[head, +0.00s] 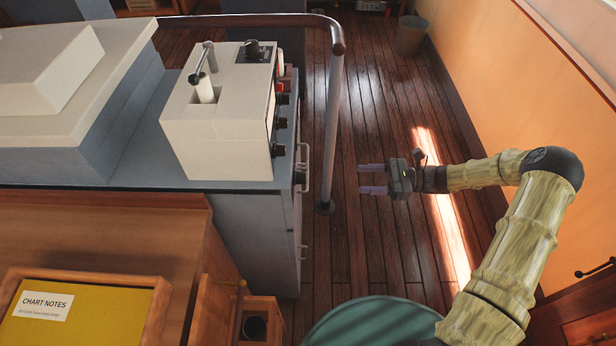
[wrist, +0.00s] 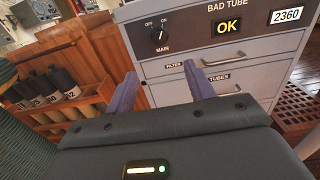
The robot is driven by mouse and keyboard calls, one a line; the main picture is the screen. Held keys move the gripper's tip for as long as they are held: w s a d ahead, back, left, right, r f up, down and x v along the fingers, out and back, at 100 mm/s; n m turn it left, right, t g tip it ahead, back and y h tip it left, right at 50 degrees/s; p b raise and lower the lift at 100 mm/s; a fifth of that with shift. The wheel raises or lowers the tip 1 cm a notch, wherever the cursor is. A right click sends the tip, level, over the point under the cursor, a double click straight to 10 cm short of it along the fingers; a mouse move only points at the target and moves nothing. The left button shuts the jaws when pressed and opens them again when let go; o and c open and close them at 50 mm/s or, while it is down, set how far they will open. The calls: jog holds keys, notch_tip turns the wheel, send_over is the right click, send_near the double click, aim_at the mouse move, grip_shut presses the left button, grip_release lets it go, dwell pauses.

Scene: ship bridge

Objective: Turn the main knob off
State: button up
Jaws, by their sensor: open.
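The main knob (wrist: 160,36) is a black dial on the grey cabinet front (wrist: 185,50) in the wrist view. OFF is marked at its upper left and ON at its upper right, with MAIN below. Its white pointer line seems to lean toward ON. My gripper (wrist: 160,73) is open and empty, its two purple fingers below and in front of the knob, not touching it. In the head view my gripper (head: 362,179) is over the floor, right of the grey console (head: 225,215), fingers toward its side. I cannot surely pick out the main knob there.
Drawer handles (wrist: 222,60) are under the knob. Shelves with dark bottles (wrist: 45,90) stand at left in the wrist view. In the head view a metal rail (head: 334,110) rises between console and gripper side, and a green round seat (head: 375,322) is below my arm.

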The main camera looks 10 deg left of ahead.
aim_at(300, 178)
jog(key=p+x, duration=0.3)
jog(key=x, duration=1.3)
jog(key=shift+s, duration=0.15)
jog(key=c, duration=1)
